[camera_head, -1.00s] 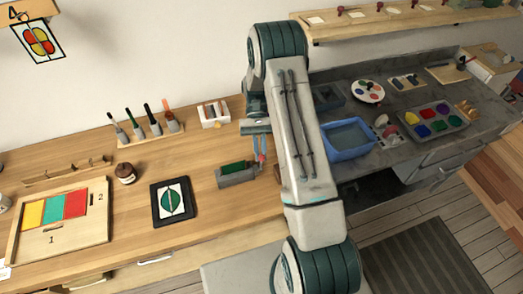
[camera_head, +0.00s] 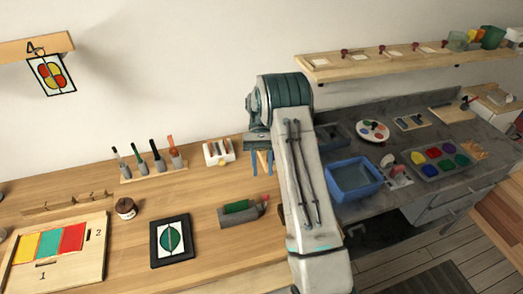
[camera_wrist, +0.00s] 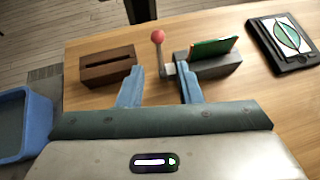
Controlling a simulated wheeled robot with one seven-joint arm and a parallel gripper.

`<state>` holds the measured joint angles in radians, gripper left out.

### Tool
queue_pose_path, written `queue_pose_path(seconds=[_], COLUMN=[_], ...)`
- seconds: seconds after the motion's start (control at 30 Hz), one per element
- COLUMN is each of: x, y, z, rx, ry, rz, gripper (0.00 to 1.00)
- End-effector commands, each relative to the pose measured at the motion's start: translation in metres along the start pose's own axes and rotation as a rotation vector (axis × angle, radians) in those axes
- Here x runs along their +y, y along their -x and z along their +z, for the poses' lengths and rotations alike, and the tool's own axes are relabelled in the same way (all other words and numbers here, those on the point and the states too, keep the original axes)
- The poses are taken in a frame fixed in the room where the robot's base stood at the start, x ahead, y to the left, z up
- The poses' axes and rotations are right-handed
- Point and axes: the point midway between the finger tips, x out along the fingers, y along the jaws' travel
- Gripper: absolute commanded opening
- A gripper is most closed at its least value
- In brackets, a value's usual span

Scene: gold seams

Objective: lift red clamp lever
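The clamp (camera_head: 240,213) is a dark grey block holding a green piece (camera_head: 235,207), on the wooden worktop. Its lever shows as a bit of red (camera_head: 265,199) at the clamp's right end. In the wrist view the lever is a grey rod with a red ball end (camera_wrist: 158,36), beside the clamp (camera_wrist: 218,66). My gripper (camera_head: 262,171) is above and behind the clamp in the head view. Its blue fingers are apart and empty; in the wrist view (camera_wrist: 161,88) the lever shows beyond the gap between them. I cannot tell the lever's exact tilt.
A brown slotted block (camera_wrist: 107,66) stands left of the clamp in the wrist view. A framed green leaf picture (camera_head: 171,240) lies near the clamp. A blue basin (camera_head: 354,180) is to the right. A tool rack (camera_head: 153,172) stands at the back.

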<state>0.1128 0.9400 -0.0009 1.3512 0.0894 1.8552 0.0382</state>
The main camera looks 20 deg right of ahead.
Motion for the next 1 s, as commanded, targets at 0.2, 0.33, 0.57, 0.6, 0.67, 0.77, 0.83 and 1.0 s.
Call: queue_pose_path(seconds=[0.2,0.33,0.57,0.6,0.67,0.77,0.83,1.0], x=[0.000,0.000,0.000,0.000,0.000,-0.001,0.000,0.000], y=[0.033,0.049,0.061,0.062,0.064,0.066,0.066,0.066], z=[-0.002,0.006,0.005,0.005,0.004,0.003,0.002,0.001], rx=[0.002,-0.002,-0.001,-0.001,-0.001,-0.001,-0.001,-0.001], ry=[0.001,0.001,0.000,0.000,0.000,0.001,0.001,0.001], rz=[0.000,0.000,0.002,0.002,0.002,0.001,0.001,0.000], gripper=[0.32,0.32,0.32,0.32,0.32,0.32,0.32,0.32])
